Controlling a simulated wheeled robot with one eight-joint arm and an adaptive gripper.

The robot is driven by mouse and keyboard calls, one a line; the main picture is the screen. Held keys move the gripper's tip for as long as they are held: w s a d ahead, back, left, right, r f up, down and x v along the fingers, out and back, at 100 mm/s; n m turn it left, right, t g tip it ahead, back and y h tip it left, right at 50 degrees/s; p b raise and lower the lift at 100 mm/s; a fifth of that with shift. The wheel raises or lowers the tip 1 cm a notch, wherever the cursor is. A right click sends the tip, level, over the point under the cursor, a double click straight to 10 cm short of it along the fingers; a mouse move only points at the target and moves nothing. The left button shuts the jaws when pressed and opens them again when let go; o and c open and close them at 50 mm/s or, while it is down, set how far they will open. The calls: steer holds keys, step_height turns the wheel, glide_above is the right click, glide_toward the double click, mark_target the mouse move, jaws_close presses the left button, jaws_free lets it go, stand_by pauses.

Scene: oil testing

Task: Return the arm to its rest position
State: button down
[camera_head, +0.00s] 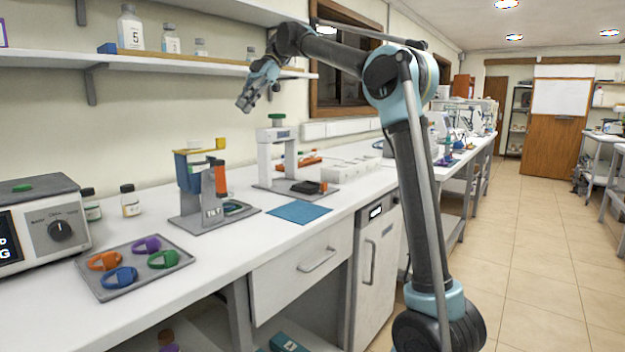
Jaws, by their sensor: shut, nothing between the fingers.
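My gripper (245,105) is at the end of my raised arm, above the bench and a little below the level of the wall shelf. It is shut, with nothing seen in it, and its fingers point down and to the left. My arm rises from the lower right, bends at a high elbow and reaches left towards the wall. The gripper hangs in the air above and between the tilt stand (190,192) and the white press-like frame (264,160), apart from both.
The shelf (180,62) with bottles runs close behind my gripper. On the bench (215,268) stand a grey device with a knob (62,230), a tray (110,291) of coloured rings, small bottles and a blue mat (299,212). The tiled floor (540,240) at right is clear.

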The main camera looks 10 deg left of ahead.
steer(key=s+d+f+m+t, duration=0.3)
steer(key=d+f+m, duration=0.45)
steer(key=d, duration=0.65)
steer(key=s+d+f+m+t, duration=0.2)
steer(key=d+f+m, duration=0.6)
steer(key=d, duration=0.6)
steer(key=s+d+f+m+t+h, duration=0.1)
steer(key=s+d+f+m, duration=0.3)
steer(key=f, duration=0.7)
steer(key=s+d+f+m+t+h, duration=0.1)
steer(key=s+d+f+m+h, duration=0.1)
steer(key=s+d+f+m, duration=0.3)
steer(key=s+d+f+m+t+h, duration=0.1)
steer(key=s+d+f+m, duration=0.3)
steer(key=s+d+f, duration=0.5)
steer(key=d+f+t, duration=0.1)
steer(key=d+f, duration=0.2)
steer(key=f, duration=0.4)
steer(key=shift+f, duration=0.4)
steer(key=shift+a, duration=0.1)
